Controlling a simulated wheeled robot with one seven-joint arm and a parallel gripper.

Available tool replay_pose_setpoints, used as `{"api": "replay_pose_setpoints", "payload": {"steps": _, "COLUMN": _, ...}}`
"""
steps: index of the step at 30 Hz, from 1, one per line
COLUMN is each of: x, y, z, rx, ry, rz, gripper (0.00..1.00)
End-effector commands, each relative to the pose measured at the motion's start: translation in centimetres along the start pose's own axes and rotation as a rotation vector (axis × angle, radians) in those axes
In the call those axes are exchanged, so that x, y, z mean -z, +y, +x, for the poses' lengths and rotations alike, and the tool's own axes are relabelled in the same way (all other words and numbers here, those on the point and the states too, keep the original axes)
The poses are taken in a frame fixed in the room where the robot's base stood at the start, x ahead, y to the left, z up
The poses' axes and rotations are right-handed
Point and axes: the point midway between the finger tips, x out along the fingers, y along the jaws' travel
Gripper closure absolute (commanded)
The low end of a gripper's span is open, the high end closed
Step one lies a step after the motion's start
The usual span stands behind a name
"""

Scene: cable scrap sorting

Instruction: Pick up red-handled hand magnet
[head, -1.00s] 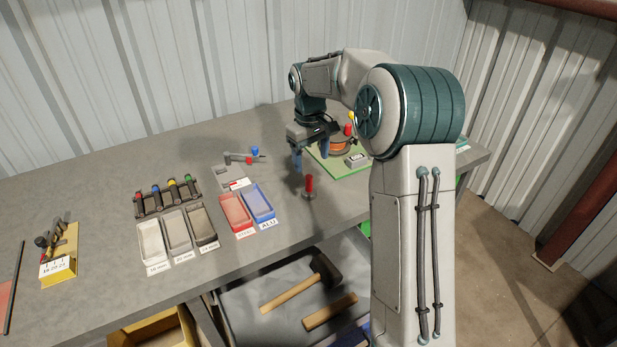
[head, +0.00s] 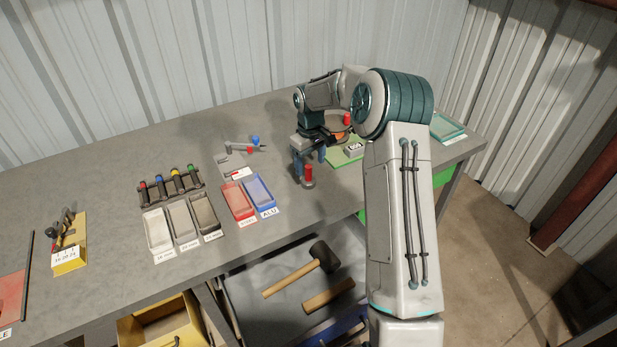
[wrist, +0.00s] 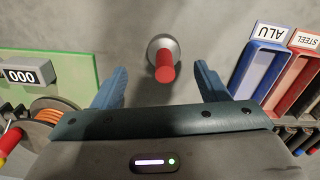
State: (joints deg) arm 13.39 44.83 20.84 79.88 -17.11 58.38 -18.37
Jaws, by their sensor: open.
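The red-handled hand magnet (head: 308,175) stands upright on the grey bench, to the right of the blue ALU tray. In the wrist view its red handle (wrist: 165,67) rises from a round metal base, between and just beyond the fingertips. My gripper (head: 309,160) is open and empty, pointing down close behind the magnet. In the wrist view its two blue fingers (wrist: 160,75) are spread to either side of the handle, with clear gaps on both sides.
The blue ALU tray (head: 269,204) and red STEEL tray (wrist: 283,100) lie left of the magnet in the head view. A green mat (wrist: 82,62) with a counter box (wrist: 25,76) and an orange cable spool (wrist: 52,110) is on the other side. Bare bench surrounds the magnet.

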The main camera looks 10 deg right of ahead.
Motion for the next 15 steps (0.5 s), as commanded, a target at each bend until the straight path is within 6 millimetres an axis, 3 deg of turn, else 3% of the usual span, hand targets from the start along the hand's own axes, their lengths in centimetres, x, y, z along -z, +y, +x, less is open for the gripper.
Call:
{"api": "replay_pose_setpoints", "payload": {"steps": 9, "x": 0.1, "y": -0.6, "z": 4.1, "rx": 0.001, "ry": -0.003, "rz": 0.0, "gripper": 0.33}}
{"api": "replay_pose_setpoints", "payload": {"steps": 15, "x": 0.2, "y": -0.5, "z": 5.1, "rx": 0.0, "ry": -0.001, "rz": 0.0, "gripper": 0.33}}
